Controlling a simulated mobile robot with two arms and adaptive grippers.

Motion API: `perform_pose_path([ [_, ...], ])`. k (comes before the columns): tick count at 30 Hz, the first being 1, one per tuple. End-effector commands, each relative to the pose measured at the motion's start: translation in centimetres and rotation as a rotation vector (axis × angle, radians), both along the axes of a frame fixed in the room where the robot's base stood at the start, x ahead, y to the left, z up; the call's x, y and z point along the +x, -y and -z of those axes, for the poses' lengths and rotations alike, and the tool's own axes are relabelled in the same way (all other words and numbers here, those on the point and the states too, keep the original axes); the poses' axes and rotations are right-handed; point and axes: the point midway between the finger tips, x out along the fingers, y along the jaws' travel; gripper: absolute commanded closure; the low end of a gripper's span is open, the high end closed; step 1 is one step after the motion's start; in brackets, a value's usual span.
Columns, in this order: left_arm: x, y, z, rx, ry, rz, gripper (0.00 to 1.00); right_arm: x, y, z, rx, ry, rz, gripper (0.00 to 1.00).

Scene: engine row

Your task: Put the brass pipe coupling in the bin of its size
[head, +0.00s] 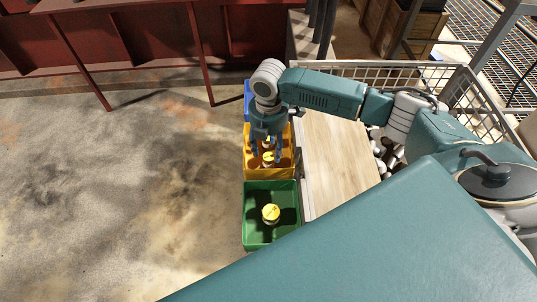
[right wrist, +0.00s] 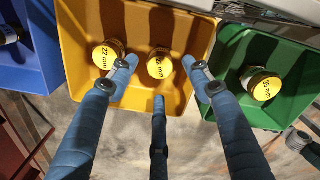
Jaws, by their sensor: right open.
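Three open bins stand in a row: blue (head: 247,98), yellow (head: 250,172) and green (head: 249,235). In the right wrist view the yellow bin (right wrist: 75,30) holds two brass couplings with yellow caps. One 22 mm coupling (right wrist: 107,54) is at the left; another coupling (right wrist: 160,64), apparently also marked 22 mm, lies between my fingers. My right gripper (head: 267,150) points down over the yellow bin, its three fingers spread and open. I cannot tell whether the fingers touch the coupling. A 15 mm coupling (right wrist: 262,84) sits in the green bin (right wrist: 235,50). My left gripper is not in view.
A dark item (right wrist: 10,35) sits in the blue bin. A wooden board (head: 335,155) lies right of the bins, with a wire mesh fence (head: 395,72) behind it. Red steel framing (head: 130,40) is at the back. The concrete floor at left is clear.

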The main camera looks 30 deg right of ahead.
Motion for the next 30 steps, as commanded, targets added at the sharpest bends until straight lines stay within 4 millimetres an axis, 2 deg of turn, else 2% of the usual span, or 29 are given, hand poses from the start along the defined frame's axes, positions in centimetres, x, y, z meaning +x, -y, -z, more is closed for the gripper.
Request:
perform_pose_path([
  [3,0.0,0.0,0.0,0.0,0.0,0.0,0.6,0.1,0.0,-2.7,0.001,0.004,0.0,0.51],
  [6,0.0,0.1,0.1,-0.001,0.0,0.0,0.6,0.0,0.0,-4.6,0.001,0.002,0.0,0.51],
  [12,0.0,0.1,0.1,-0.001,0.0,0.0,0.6,0.0,0.0,-6.8,0.0,-0.001,0.001,0.51],
  [30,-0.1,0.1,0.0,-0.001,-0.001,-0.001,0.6,0.0,0.0,-7.3,0.001,-0.001,0.001,0.51],
])
